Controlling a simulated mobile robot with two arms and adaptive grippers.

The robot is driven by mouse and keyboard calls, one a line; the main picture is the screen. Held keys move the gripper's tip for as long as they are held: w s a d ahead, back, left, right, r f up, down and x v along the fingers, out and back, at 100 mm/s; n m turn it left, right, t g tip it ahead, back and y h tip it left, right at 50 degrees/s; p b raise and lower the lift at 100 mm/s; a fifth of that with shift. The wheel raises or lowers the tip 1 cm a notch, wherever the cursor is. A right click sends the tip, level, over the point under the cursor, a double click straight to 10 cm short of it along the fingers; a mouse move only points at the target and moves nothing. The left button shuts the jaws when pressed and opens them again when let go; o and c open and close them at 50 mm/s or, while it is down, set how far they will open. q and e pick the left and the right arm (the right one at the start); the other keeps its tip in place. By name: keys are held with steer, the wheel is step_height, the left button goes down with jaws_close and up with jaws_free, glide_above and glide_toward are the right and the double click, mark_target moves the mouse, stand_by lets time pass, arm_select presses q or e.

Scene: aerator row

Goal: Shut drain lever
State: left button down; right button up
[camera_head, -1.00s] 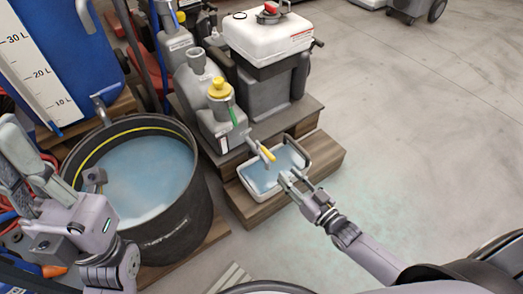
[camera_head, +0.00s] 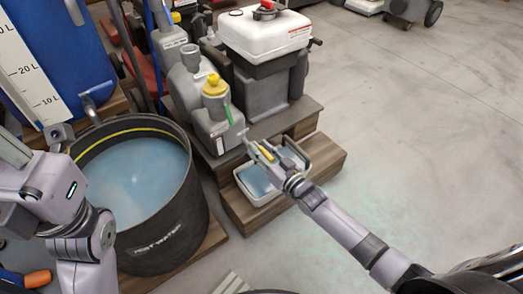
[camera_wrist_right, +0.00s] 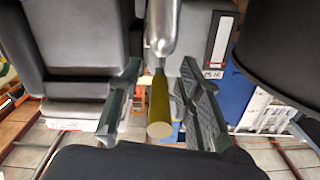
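The drain lever is a yellow handle (camera_head: 266,153) on the metal spout of a grey machine (camera_head: 218,125) with a yellow cap. It also shows in the right wrist view (camera_wrist_right: 160,105), hanging below the silver spout (camera_wrist_right: 162,35). My right gripper (camera_head: 258,152) is at the lever, over the white tray. In the right wrist view its two fingers (camera_wrist_right: 160,98) stand apart on either side of the lever, with gaps showing. My left arm is at the left edge of the head view; its gripper is mostly cut off.
A white-rimmed tray (camera_head: 251,192) holding bluish water sits on a wooden step (camera_head: 240,218) under the spout. A large black tub (camera_head: 165,235) of water stands left. A white-topped tank (camera_head: 265,38) stands behind. The floor (camera_head: 430,120) at right is clear.

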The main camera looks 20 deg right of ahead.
steer(key=shift+c, duration=0.2)
jaws_close()
stand_by(0.6)
